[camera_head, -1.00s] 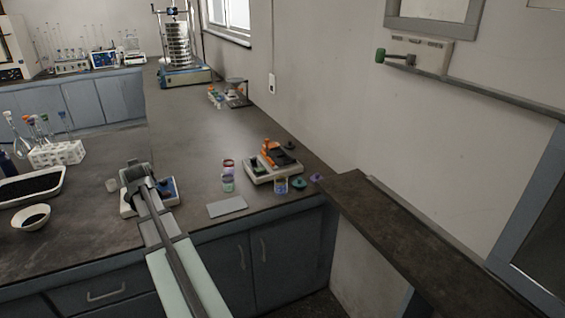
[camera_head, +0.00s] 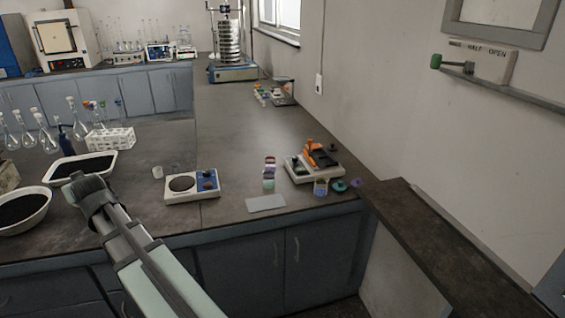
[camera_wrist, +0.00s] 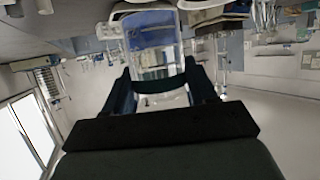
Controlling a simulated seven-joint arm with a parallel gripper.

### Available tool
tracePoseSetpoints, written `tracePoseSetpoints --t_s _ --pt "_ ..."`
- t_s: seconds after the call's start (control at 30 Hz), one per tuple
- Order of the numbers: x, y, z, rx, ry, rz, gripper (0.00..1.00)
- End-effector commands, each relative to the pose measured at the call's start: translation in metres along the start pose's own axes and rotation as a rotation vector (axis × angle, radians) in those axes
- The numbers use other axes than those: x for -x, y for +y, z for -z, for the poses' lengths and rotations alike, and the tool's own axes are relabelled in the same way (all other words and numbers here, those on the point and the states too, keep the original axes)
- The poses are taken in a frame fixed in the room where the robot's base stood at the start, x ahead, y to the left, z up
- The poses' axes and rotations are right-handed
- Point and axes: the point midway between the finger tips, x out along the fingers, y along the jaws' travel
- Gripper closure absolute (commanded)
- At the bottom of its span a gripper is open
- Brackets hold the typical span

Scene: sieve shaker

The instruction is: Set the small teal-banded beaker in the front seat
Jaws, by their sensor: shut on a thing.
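My gripper (camera_wrist: 168,92) is shut on a clear beaker (camera_wrist: 155,62) in the wrist view. The beaker has a broad blue area near its far end; I cannot tell whether this is the teal band. In the head view my gripper (camera_head: 88,192) is at the left, between the bowl of dark grains and the white device with a round dark plate; the beaker is hidden there. A small jar with a greenish lower part (camera_head: 268,186) stands on the bench. A base with an orange clamp (camera_head: 315,164) stands at the right. I cannot tell which place is the front seat.
A white device (camera_head: 191,186) with a round dark plate lies right of my gripper. A bowl (camera_head: 45,195) and a tray (camera_head: 52,178) of dark grains are at the left. A grey plate (camera_head: 266,203) lies near the front edge.

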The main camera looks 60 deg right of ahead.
Motion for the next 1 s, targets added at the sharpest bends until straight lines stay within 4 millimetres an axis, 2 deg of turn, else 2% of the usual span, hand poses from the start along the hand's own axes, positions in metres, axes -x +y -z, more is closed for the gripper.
tracePoseSetpoints --t_s 0.03,0.2,0.57,0.87,1.0 --pt "0.002 -0.009 0.001 0.005 0.001 0.011 0.81" --pt "0.007 -0.031 0.004 0.016 0.002 0.038 0.81" --pt "0.015 -0.056 0.007 0.029 0.0 0.069 0.81" --pt "0.014 -0.035 0.01 0.018 0.0 0.044 0.81" --pt "0.012 -0.02 0.01 0.01 0.0 0.025 0.81"
